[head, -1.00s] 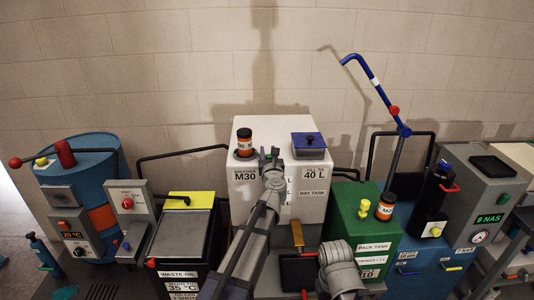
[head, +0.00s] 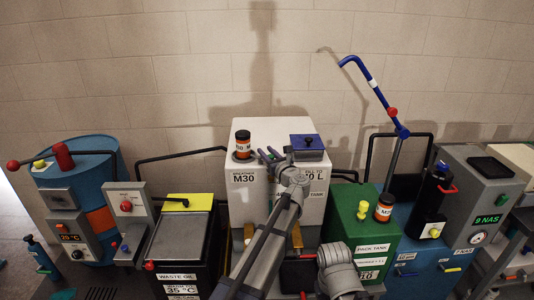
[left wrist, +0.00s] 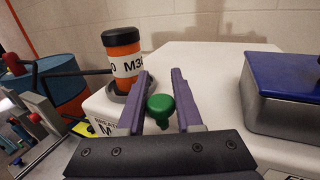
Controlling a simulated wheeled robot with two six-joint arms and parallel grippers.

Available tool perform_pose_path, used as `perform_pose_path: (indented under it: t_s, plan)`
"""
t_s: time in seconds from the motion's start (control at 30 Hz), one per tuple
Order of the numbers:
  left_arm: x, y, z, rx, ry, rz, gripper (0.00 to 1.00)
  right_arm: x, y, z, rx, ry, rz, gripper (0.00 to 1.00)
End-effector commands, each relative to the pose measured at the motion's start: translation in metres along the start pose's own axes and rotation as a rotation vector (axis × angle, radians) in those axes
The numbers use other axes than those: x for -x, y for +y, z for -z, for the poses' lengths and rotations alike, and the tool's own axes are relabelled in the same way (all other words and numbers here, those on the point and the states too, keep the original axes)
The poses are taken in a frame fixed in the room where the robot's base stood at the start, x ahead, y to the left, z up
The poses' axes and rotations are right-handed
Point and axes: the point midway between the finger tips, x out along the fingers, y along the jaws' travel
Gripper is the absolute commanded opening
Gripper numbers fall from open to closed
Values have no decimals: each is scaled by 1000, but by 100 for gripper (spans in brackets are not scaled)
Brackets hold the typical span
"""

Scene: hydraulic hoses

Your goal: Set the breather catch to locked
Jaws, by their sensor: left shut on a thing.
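The breather (head: 242,145), an orange canister with a black cap and an M30 label, stands upright in a grey seat on the white day tank (head: 236,205). It also shows in the left wrist view (left wrist: 122,60). A green knob (left wrist: 160,108) is beside it, nearer my wrist camera; I take it for the breather catch. My left gripper (head: 268,154) is at the tank's top front edge, its purple fingers (left wrist: 162,98) shut on the green knob. The knob's base and any lock mark are hidden. My right gripper is not in view.
A blue-lidded box (head: 306,147) is on the tank top, right of my left gripper. A green pack tank (head: 350,215) with an orange canister (head: 384,207) stands to the right. A black waste oil bin (head: 180,245) stands to the left.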

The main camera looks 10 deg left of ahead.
Motion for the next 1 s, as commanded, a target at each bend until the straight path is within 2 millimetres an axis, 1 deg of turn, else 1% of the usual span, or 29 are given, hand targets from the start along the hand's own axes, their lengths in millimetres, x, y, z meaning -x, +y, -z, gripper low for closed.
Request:
perform_pose_path:
  t_s: [0.17, 0.2, 0.43, 0.67, 0.73, 0.87, 1.0]
  plan:
    - [-1, -1, 0, 0, 0, 1, 0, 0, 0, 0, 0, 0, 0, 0]
    - [-1, -1, 0, 0, 0, 2, 38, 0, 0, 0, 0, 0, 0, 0]
    - [-1, 0, 0, 0, 0, 2, 63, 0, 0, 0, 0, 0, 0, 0]
    - [0, 0, 0, 0, 0, 2, 64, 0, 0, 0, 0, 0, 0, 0]
    - [3, 0, 0, 0, 0, 2, 64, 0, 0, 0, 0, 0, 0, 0]
    - [21, 1, 0, 0, 0, 3, 64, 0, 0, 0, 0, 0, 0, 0]
    - [45, 1, 0, 0, 0, 3, 64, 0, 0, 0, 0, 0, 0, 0]
